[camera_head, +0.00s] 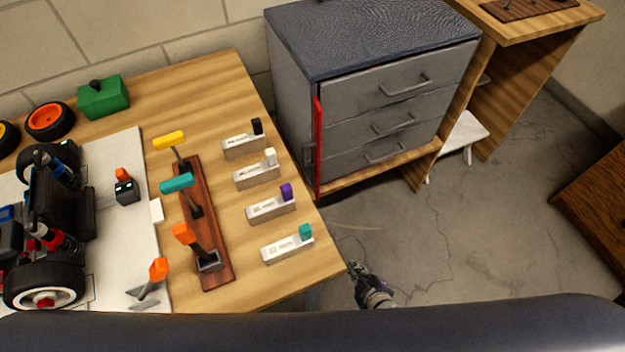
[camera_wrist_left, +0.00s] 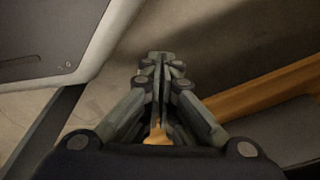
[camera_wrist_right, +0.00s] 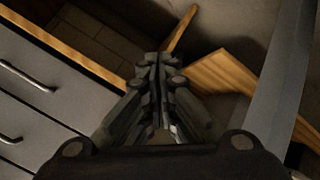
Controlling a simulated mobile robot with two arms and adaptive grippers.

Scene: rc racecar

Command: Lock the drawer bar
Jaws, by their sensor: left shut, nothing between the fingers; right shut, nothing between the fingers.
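The grey drawer cabinet (camera_head: 385,100) stands beyond the workbench, with its drawers closed. My right gripper (camera_head: 354,268) is shut and empty, low in front of the cabinet and apart from the bar. It also shows shut in the right wrist view (camera_wrist_right: 156,62), with drawer fronts (camera_wrist_right: 30,100) to its left. My left gripper (camera_wrist_left: 156,62) is shut and empty in the left wrist view and is not seen in the head view.
The wooden workbench (camera_head: 255,95) at left holds a racecar (camera_head: 60,220), a tool rack (camera_head: 215,262) and several labelled holders (camera_head: 270,208). A wooden shelf unit (camera_head: 535,70) and white stool (camera_head: 462,135) stand right of the cabinet. The floor (camera_head: 480,230) before the drawers is clear.

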